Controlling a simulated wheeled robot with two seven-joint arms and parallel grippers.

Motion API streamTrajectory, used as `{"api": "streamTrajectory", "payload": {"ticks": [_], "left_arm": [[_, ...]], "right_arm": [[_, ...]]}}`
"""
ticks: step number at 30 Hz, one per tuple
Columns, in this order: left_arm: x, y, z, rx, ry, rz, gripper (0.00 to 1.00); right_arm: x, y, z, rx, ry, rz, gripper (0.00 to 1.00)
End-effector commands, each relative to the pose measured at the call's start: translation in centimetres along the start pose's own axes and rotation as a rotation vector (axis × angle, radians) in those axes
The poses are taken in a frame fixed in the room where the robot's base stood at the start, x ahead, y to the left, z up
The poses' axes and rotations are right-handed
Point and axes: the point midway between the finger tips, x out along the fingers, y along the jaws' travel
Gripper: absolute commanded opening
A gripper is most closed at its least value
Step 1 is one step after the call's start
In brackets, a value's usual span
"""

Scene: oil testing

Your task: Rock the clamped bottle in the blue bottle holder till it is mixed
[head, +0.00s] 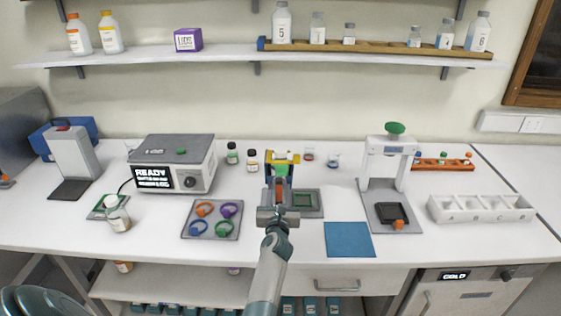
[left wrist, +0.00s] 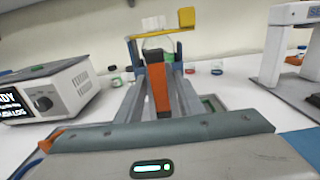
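The blue bottle holder (head: 268,167) stands at mid-bench, with a yellow clamp piece (head: 294,158) on top. In the left wrist view, the yellow piece (left wrist: 187,17) is at the upper right of the holder. A whitish piece and a green band (left wrist: 152,44) show under the clamp, probably the clamped bottle, mostly hidden. An orange handle (left wrist: 158,90) points toward me from the holder. My left gripper (head: 279,196) reaches in from the front; its fingers lie on both sides of the handle and appear closed on it. My right gripper is not in view.
A grey box with a READY screen (head: 153,178) and a tray of coloured rings (head: 212,220) are to the left. A blue mat (head: 349,240) and a white press-like device (head: 389,148) stand farther right.

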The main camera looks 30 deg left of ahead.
Motion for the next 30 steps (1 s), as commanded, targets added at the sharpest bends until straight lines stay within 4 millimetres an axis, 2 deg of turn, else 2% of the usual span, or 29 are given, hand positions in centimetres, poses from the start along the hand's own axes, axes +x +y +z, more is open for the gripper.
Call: {"api": "streamTrajectory", "payload": {"ticks": [6,11,30], "left_arm": [[-0.1,0.0,0.0,0.000,0.000,0.000,0.34],[-0.9,0.0,0.1,0.000,0.001,0.000,0.34],[-7.2,0.0,0.0,-0.001,0.001,-0.001,0.34]], "right_arm": [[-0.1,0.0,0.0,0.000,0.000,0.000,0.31],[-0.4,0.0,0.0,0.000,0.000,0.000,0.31],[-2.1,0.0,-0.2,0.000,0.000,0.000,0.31]]}}
